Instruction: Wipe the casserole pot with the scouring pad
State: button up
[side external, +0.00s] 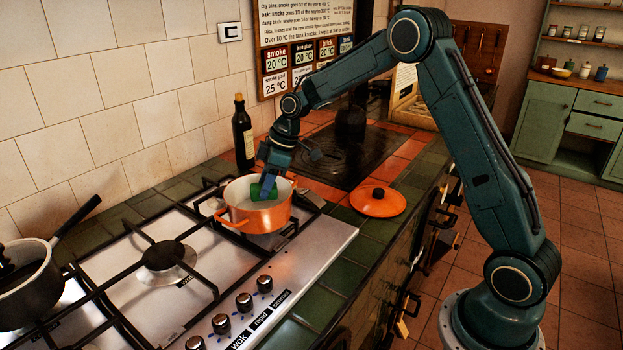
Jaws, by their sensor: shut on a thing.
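The orange casserole pot (262,217) with a pale inside stands upright on the back right part of the gas hob. My gripper (267,184) reaches down from above into the pot's opening. I cannot tell whether the pad touches the wall. My fingertips are partly hidden by the pad and the pot.
A dark bottle (242,135) stands behind the pot near the wall. A saucepan (32,285) sits at the hob's left. A dark hotplate (335,157) lies behind.

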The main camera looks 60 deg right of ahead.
jog(key=shift+r, duration=0.15)
jog(key=shift+r, duration=1.45)
